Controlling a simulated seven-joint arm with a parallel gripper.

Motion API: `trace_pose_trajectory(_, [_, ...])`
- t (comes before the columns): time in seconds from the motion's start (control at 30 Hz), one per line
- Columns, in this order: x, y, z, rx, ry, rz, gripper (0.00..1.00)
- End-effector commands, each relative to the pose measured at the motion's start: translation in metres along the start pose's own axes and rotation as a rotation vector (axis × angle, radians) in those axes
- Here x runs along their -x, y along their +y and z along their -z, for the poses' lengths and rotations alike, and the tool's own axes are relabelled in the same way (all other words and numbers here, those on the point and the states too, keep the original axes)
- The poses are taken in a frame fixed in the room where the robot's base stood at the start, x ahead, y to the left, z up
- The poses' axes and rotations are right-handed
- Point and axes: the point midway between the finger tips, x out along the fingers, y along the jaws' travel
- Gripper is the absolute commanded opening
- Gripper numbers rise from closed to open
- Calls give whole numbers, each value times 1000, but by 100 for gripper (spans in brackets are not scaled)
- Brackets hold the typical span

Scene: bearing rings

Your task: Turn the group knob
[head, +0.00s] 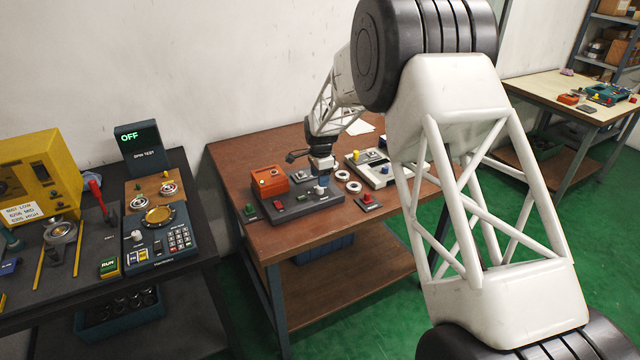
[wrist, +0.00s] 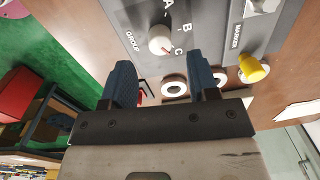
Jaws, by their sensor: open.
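The group knob (wrist: 160,40) is a round pale knob on a grey panel (wrist: 207,37), with letters A, B and C around it. A small red mark on it faces roughly toward C. In the wrist view my gripper (wrist: 161,75) is open, with its two blue fingers apart and nothing between them. The knob lies just beyond the fingertips in that picture, apart from both. In the head view my gripper (head: 322,165) is over the brown table, and the knob's labels are too small to read there.
A yellow marker knob (wrist: 253,69) sits beside the right finger in the wrist view. Pale bearing rings (head: 342,175) lie on the table (head: 300,232). A dark base with an orange box (head: 270,182) and a red button (head: 367,199) stand nearby.

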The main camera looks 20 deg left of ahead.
Motion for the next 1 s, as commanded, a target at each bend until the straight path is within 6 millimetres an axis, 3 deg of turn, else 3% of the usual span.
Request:
trace_pose_trajectory(0.23, [26, 0, 0, 0, 0, 1, 54])
trace_pose_trajectory(0.77, [33, 1, 1, 1, 0, 1, 54])
trace_pose_trajectory(1.0, [53, 16, 12, 21, 3, 7, 54])
